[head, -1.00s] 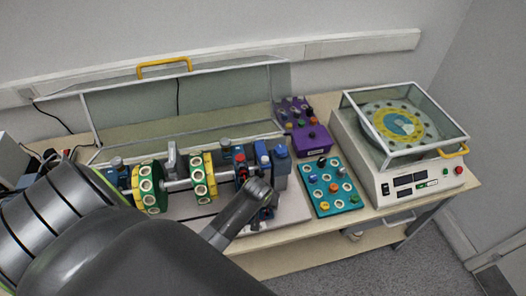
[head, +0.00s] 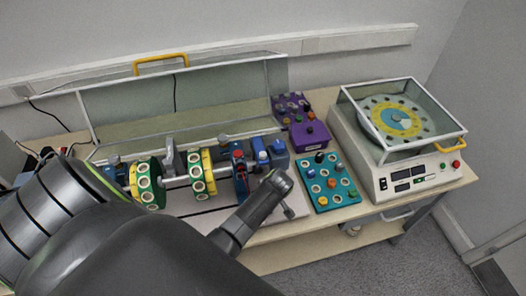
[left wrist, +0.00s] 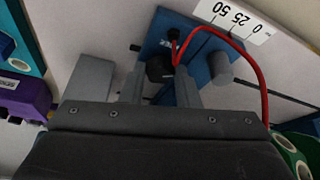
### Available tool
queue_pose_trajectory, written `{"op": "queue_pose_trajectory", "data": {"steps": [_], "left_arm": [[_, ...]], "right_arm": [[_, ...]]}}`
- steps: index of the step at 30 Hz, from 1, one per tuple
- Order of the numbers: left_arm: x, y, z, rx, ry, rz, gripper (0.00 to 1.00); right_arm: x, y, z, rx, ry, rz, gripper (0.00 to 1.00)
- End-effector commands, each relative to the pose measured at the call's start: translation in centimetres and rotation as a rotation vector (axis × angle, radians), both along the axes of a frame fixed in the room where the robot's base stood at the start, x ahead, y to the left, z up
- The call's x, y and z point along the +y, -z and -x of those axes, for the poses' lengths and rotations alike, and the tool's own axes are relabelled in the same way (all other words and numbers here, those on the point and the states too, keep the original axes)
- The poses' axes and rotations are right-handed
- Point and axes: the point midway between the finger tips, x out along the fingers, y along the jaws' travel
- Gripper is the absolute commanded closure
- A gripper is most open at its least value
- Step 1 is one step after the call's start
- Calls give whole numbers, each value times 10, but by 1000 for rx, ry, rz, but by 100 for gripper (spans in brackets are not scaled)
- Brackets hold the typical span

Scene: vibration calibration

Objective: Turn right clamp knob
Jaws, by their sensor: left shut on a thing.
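In the left wrist view my left gripper (left wrist: 161,84) has its two grey fingers on either side of a black knob (left wrist: 160,68), shut on it. The knob sits on a blue clamp block (left wrist: 207,47), which also shows in the head view (head: 240,178). A grey round knob (left wrist: 220,66) stands beside it, apart from the fingers. A red cable (left wrist: 263,75) loops over the block. In the head view my arm hides the gripper and the black knob. My right gripper is in neither view.
Green-and-yellow discs (head: 202,174) sit on a shaft left of the clamp. A teal panel (head: 338,199), a purple box (head: 309,136) and a white machine with a clear cover (head: 421,170) stand to the right. A raised clear lid (head: 135,109) is behind.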

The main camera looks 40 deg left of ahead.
Motion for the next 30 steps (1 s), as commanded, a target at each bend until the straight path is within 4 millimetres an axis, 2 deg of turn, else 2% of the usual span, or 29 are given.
{"op": "queue_pose_trajectory", "data": {"steps": [15, 30], "left_arm": [[-1, 0, -6, -2, -425, 0, 94], [-1, 0, -7, -2, -574, 1, 94]], "right_arm": [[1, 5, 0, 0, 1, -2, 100], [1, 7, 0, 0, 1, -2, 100]]}}
